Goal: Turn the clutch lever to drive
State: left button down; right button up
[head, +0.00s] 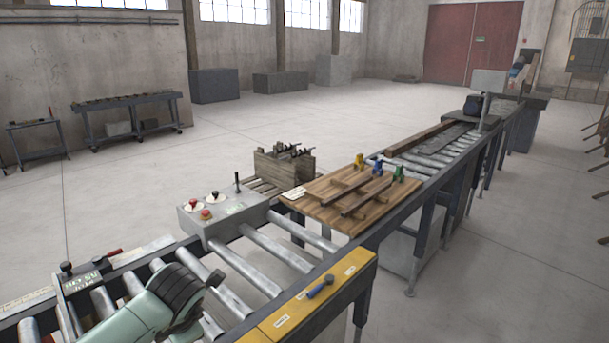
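A grey control box (222,214) sits across the roller conveyor. On its top are two small levers on white round dials, one with a red and dark knob (190,198) and one with a dark knob (215,195). A red button (206,214) is in front, and a thin upright black lever (237,181) stands at the back right. A red-handled lever (112,252) lies at a small labelled dark unit (84,281) on the left. I cannot tell which is the clutch lever. A green and black arm part of mine is at the lower left; no gripper fingers show.
A wooden board (350,195) with yellow, blue and green clamps lies beyond the bare rollers (280,245). A wooden crate (284,165) stands behind the conveyor. The floor is largely clear.

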aim_at(329, 279)
jog(key=k+l, duration=0.65)
jog(key=l, duration=0.25)
